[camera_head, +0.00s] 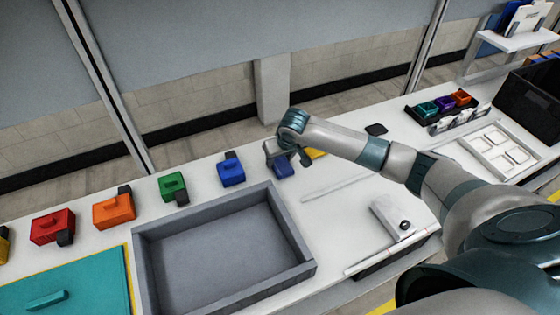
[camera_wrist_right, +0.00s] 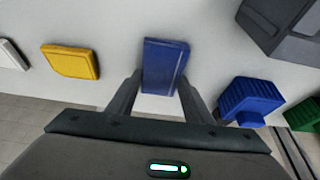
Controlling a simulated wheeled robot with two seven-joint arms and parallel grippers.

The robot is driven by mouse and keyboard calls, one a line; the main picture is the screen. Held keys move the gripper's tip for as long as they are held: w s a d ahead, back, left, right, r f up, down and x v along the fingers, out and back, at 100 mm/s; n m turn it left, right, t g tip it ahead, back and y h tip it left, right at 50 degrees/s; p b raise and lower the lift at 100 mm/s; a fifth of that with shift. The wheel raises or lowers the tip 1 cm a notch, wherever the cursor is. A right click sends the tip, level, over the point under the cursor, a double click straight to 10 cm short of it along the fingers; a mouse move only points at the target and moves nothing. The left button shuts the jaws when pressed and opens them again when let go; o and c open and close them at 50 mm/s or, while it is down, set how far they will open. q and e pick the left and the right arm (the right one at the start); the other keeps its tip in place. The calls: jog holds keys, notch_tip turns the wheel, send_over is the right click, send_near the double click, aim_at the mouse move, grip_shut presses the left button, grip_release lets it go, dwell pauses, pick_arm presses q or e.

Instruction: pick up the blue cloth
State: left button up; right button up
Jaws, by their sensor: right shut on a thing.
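The blue cloth (camera_head: 283,170) is a folded flat rectangle on the white table, just past the far right corner of the grey tray. In the right wrist view the blue cloth (camera_wrist_right: 164,62) is between the two fingers. My right gripper (camera_head: 287,156) reaches down over it from the right and is shut on it; the gripper also shows in the wrist view (camera_wrist_right: 160,82). The cloth looks to be at table level; I cannot tell whether it is lifted. My left gripper is not in view.
A yellow folded cloth (camera_head: 315,153) lies just right of the blue one. A blue block-like fixture (camera_head: 231,171) stands to the left, then green (camera_head: 172,186), orange (camera_head: 114,210) and red (camera_head: 52,227) ones. The empty grey tray (camera_head: 300,247) is in front.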

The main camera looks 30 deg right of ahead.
aim_at(282, 160)
jog(key=shift+r+b, duration=0.35)
jog(key=shift+r, duration=0.15)
jog(key=r+b, duration=0.1)
jog(key=d+r, duration=0.1)
jog(key=r, duration=0.1)
jog(key=shift+w+r+b, duration=0.2)
jog(key=shift+r+b, duration=0.05)
jog(key=shift+b, duration=0.15)
jog(key=w+d+r+b, duration=0.3)
jog(key=d+r, duration=0.3)
jog(key=d, duration=0.4)
jog(key=shift+d+r+b, duration=0.15)
jog(key=shift+r+b, duration=0.2)
jog(key=shift+b, duration=0.05)
